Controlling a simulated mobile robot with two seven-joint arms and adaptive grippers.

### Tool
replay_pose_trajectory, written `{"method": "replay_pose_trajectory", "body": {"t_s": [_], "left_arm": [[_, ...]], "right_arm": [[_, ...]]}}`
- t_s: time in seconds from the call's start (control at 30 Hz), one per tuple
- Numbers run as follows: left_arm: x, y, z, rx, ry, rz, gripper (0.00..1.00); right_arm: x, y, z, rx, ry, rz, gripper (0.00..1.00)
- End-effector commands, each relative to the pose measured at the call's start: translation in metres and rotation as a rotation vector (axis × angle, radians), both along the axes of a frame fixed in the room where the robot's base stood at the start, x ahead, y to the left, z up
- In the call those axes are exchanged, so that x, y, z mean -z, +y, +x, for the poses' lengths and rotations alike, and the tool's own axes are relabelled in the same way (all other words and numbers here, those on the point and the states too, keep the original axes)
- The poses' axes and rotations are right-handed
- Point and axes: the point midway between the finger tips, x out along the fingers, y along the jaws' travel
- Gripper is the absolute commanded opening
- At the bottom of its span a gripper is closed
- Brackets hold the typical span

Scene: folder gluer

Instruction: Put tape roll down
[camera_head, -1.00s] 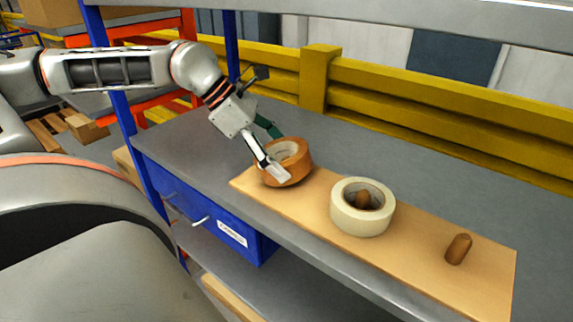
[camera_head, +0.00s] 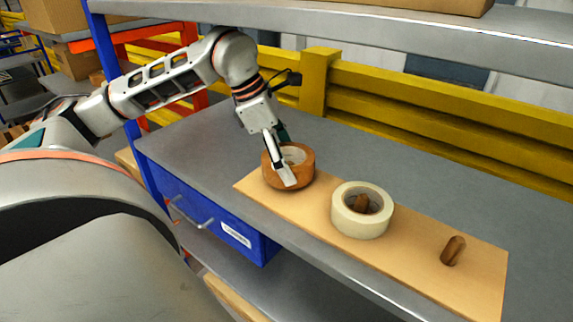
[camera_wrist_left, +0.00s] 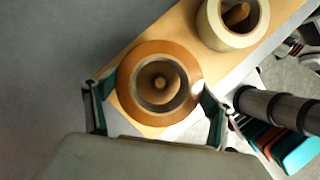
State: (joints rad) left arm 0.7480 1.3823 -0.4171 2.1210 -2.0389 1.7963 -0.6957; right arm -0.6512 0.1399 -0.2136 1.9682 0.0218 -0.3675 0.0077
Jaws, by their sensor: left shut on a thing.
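An orange-brown tape roll (camera_head: 305,176) is at the left end of a wooden board (camera_head: 410,259). My left gripper (camera_head: 287,160) is shut on it, one finger on each side. In the left wrist view, the roll (camera_wrist_left: 129,91) lies between the fingers (camera_wrist_left: 150,98), and a wooden peg (camera_wrist_left: 160,83) shows inside its hole. The roll looks level and low at the board; whether it rests fully on it I cannot tell. A cream tape roll (camera_head: 347,223) sits around the middle peg (camera_head: 362,203). The right peg (camera_head: 453,251) is bare. My right gripper is not in view.
The board lies on a grey shelf (camera_head: 215,140) with a blue drawer (camera_head: 222,222) below its front edge. A yellow rail (camera_head: 420,110) runs behind, and an upper shelf (camera_head: 400,28) overhangs. The shelf behind the board is clear.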

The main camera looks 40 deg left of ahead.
Motion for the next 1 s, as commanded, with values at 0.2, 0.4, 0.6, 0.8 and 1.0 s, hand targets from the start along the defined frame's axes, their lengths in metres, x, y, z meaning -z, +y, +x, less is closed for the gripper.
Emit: {"method": "replay_pose_trajectory", "body": {"t_s": [0.2, 0.4, 0.6, 0.8, 1.0], "left_arm": [[0.012, -0.001, 0.001, 0.0, 0.022, 0.019, 0.53], [0.027, -0.002, 0.001, 0.001, 0.021, 0.019, 0.54], [0.028, -0.002, 0.001, 0.0, 0.017, 0.018, 0.54], [0.03, -0.002, 0.001, 0.0, 0.018, 0.017, 0.54], [0.03, -0.002, 0.001, 0.0, 0.019, 0.018, 0.99]], "right_arm": [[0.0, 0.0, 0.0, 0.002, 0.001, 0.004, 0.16], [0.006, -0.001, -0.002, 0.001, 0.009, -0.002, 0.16], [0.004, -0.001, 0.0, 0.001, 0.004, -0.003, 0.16], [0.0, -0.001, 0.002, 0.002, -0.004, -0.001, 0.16], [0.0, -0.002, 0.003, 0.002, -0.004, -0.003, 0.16]]}}
